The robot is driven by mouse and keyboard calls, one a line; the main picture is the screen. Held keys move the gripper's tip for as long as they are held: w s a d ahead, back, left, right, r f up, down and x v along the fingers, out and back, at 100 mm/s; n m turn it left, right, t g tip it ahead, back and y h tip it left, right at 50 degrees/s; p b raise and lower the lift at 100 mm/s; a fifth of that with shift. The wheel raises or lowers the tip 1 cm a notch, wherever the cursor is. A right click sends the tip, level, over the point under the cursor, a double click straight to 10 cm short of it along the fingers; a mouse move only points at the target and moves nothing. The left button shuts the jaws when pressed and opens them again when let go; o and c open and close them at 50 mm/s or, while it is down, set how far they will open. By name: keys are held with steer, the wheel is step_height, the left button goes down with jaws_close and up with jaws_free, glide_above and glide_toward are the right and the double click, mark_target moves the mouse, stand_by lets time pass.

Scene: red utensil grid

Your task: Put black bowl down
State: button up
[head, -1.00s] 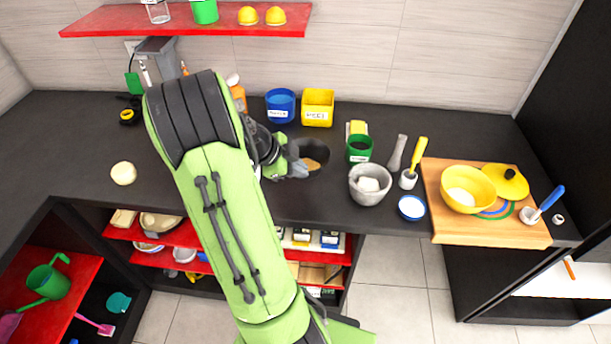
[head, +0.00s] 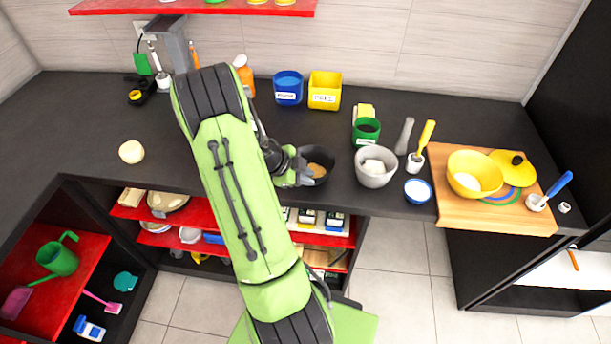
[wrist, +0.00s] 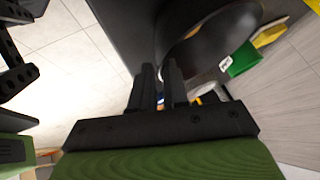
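The black bowl (head: 325,158), with something brown inside, is in the middle of the head view, near the front part of the dark counter (head: 100,112). My gripper (head: 303,178) is at the bowl's left front side. In the wrist view, the bowl (wrist: 236,20) is large, close and tilted in the picture, partly cut off by the top edge. My gripper's two fingers (wrist: 160,78) are close together at the bowl's near rim, apparently with its wall between them. I cannot tell whether the bowl's base touches the counter.
To the right stand a grey bowl (head: 375,177), a green cup (head: 366,133), a blue-rimmed dish (head: 417,190) and a wooden board (head: 470,212) with a yellow bowl (head: 470,163). Blue (head: 288,92) and yellow (head: 324,95) containers stand behind. The counter left of my arm is mostly clear.

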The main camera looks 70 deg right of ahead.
steer(key=shift+o, duration=1.3)
steer(key=shift+r, duration=0.2)
steer(key=w+a+r+n+t, duration=0.2)
steer(key=w+a+r+n, duration=0.25)
steer(key=a+r, duration=0.2)
steer(key=w+a+r+n+t+y, duration=0.1)
steer(key=w+a+r+n+t, duration=0.15)
steer(key=a+r+n, duration=0.35)
steer(key=w+a+r+n+t, duration=0.25)
steer(key=w+a+r, duration=0.2)
steer(key=a, duration=0.35)
steer(key=s+a+r+n+t+y, duration=0.2)
steer(key=s+a+n, duration=0.1)
steer(key=a+n, duration=0.5)
steer(key=s+a+r+n+t+y, duration=0.2)
steer(key=s+a+r+n, duration=0.1)
steer(key=a+n, duration=0.6)
steer(key=s+n, duration=0.1)
steer(key=n, duration=0.2)
steer(key=shift+a+y+p, duration=0.3)
steer(key=shift+p, duration=0.1)
